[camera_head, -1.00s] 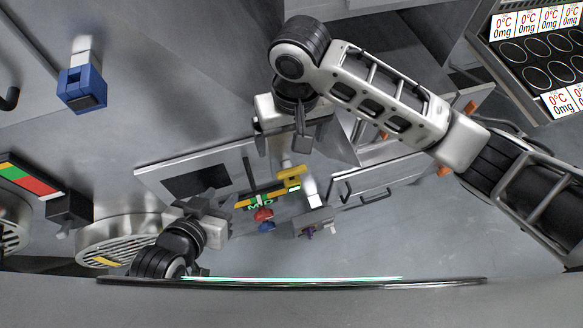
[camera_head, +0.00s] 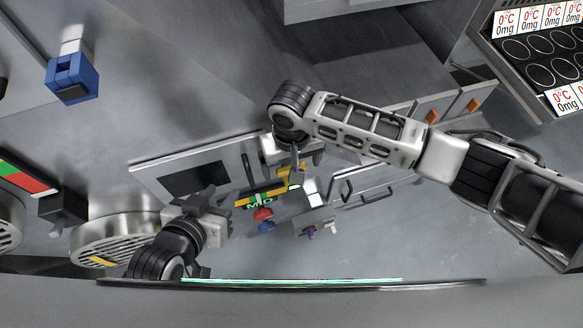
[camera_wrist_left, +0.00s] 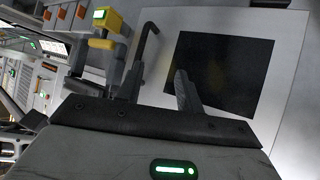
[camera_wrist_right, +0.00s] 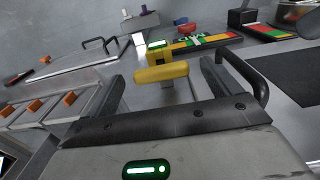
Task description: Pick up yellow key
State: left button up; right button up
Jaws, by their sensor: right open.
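The yellow key (camera_head: 286,174) is a chunky T-shaped piece with a green display on its block. It stands upright in a holder beside the striped strip. In the right wrist view the key's handle (camera_wrist_right: 161,73) lies ahead, between the open fingers of my right gripper (camera_wrist_right: 160,80). I cannot tell whether they touch it. In the head view my right gripper (camera_head: 294,172) partly hides the key. My left gripper (camera_head: 205,197) is open and empty over the panel. The key also shows at the top left of the left wrist view (camera_wrist_left: 106,22).
A grey panel with a dark square (camera_head: 195,178) and a black handle (camera_head: 248,170) lies left of the key. Red (camera_head: 263,214) and blue (camera_head: 266,226) knobs and a grey box (camera_head: 311,221) are close by. A blue block (camera_head: 73,77) is farther left.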

notch_tip(320, 180, down, 2)
jog(key=shift+f, duration=0.2)
jog(key=c, duration=1.1)
jog(key=shift+o, duration=0.2)
jog(key=shift+r, duration=0.1)
